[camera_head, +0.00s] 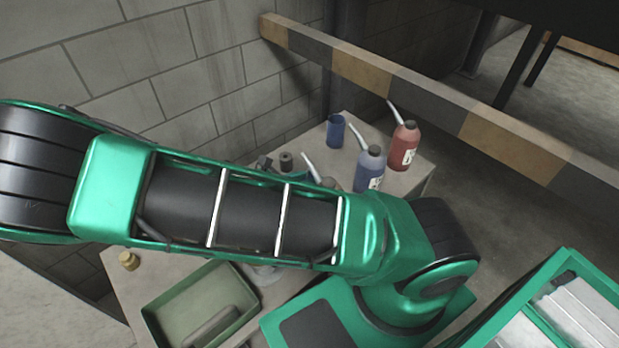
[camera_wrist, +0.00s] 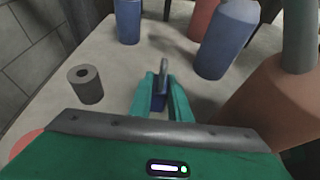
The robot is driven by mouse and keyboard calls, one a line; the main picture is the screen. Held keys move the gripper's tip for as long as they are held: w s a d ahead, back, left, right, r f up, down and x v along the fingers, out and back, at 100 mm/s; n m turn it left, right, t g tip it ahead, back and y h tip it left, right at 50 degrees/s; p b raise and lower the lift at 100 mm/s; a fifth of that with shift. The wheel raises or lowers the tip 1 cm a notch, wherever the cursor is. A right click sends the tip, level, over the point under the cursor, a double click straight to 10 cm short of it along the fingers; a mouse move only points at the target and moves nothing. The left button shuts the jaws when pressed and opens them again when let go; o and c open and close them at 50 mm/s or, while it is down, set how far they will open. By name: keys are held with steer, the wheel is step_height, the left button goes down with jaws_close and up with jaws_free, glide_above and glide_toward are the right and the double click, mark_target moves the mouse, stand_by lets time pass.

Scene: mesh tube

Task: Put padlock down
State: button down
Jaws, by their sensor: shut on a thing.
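In the wrist view, my gripper (camera_wrist: 160,92) is shut on the padlock, with one green finger on each side. The padlock (camera_wrist: 158,102) has a dark blue body and a grey shackle that points away from my wrist. It is over the pale table top (camera_wrist: 112,68); I cannot tell whether it touches the surface. In the head view, my arm hides the gripper and the padlock.
A dark grey roll (camera_wrist: 86,86), a blue cup (camera_wrist: 128,22) and a blue bottle (camera_wrist: 228,40) stand around the gripper. An orange-brown spouted container (camera_wrist: 268,100) is close on the right. A green tray (camera_head: 158,318) sits at the table's near left.

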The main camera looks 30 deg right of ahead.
steer(key=shift+f, duration=0.15)
steer(key=c, duration=1.6)
jaws_free()
steer(key=shift+c, duration=0.2)
